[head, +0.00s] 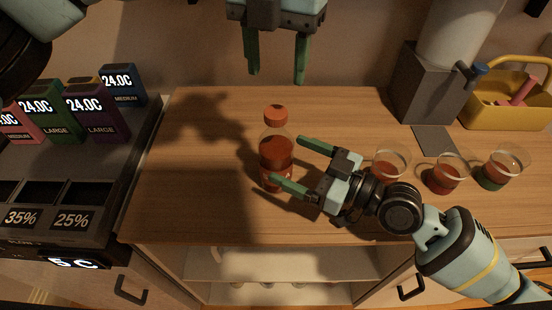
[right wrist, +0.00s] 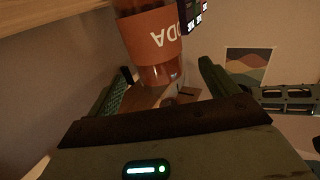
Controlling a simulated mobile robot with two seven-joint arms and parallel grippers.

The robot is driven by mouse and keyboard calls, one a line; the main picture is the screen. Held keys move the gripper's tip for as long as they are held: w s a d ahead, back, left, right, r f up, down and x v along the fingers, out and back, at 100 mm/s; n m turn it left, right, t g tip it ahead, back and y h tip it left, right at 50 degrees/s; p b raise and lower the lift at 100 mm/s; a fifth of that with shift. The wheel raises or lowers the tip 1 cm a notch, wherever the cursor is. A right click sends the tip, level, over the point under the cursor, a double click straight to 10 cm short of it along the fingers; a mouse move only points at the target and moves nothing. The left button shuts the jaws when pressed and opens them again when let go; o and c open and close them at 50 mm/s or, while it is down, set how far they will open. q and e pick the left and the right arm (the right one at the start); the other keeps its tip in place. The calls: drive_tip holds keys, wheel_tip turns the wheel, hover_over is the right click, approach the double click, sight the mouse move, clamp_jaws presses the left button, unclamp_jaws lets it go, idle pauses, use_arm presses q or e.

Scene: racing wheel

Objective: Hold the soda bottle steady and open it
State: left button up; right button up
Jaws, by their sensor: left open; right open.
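The soda bottle (head: 277,146) stands upright on the wooden counter, with a red cap (head: 275,114) on top and dark red contents. Its orange label with the letters "ODA" shows in the right wrist view (right wrist: 152,42). My right gripper (head: 287,161) is open beside the bottle's right side, one finger behind and one in front; I cannot tell whether either touches it. In the right wrist view the bottle shows ahead of the two open fingers. My left gripper (head: 276,76) is open and empty, pointing down, high above and behind the cap.
Several glasses with red drink, one nearest my right arm (head: 391,165), stand on the counter (head: 200,205) at right. A grey dispenser (head: 428,90) and yellow basket (head: 508,108) stand at the back right. A dark display unit (head: 120,160) flanks the left. The counter left of the bottle is clear.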

sight(268, 148)
use_arm(q)
drive_tip(key=shift+w, duration=0.1)
use_arm(e)
drive_tip(key=shift+x, duration=3.35)
drive_tip(key=shift+w, duration=0.1)
